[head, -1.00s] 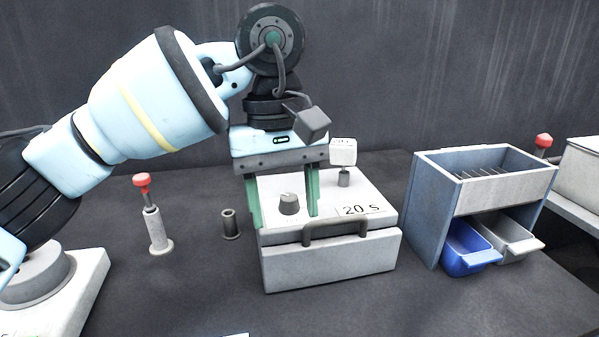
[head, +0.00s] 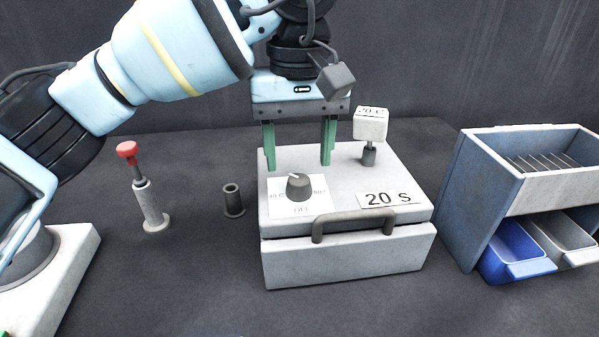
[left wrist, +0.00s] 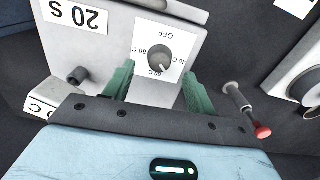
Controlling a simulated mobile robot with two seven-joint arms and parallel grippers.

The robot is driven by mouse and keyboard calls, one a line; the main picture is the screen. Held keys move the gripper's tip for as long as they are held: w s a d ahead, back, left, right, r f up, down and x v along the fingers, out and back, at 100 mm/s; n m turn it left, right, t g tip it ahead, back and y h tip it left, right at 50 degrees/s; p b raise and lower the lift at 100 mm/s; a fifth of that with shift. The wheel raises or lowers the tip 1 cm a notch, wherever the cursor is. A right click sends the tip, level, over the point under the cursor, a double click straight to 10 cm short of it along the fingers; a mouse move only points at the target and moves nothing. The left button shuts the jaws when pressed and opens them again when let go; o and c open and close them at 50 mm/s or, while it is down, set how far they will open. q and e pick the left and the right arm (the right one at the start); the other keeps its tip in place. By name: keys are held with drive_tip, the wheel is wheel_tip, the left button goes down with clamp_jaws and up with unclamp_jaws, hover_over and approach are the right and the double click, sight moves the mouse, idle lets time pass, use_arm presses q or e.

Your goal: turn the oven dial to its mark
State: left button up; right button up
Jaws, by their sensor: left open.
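The oven (head: 345,264) is a light grey box with a front handle and a "20 S" label. Its dark round dial (head: 298,187) sits on a white plate marked OFF and with temperatures. The dial's pale pointer aims toward the back, slightly left. In the left wrist view, the dial (left wrist: 158,57) has its pointer near the lower marking, seemingly 60 C. My left gripper (head: 298,160) is open and empty, its green fingers pointing down behind and above the dial. The left wrist view shows the fingers (left wrist: 158,85) spread to either side, short of the dial. My right gripper is not seen.
A white block (head: 370,124) on a short post stands at the oven's back right. A red-topped post (head: 148,195) and a small dark cup (head: 233,200) stand left. A blue-grey screen unit (head: 465,190) with a blue bin (head: 512,250) stands right.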

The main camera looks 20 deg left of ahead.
sight(299, 178)
use_arm(q)
drive_tip(key=shift+f, duration=2.05)
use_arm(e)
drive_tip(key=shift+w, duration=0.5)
use_arm(q)
drive_tip(key=shift+c, duration=0.2)
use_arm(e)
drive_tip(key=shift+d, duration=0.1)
use_arm(q)
drive_tip(key=c, duration=0.9)
drive_tip(key=shift+c, duration=0.2)
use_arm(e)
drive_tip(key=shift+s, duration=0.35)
use_arm(q)
drive_tip(key=shift+r, duration=0.1)
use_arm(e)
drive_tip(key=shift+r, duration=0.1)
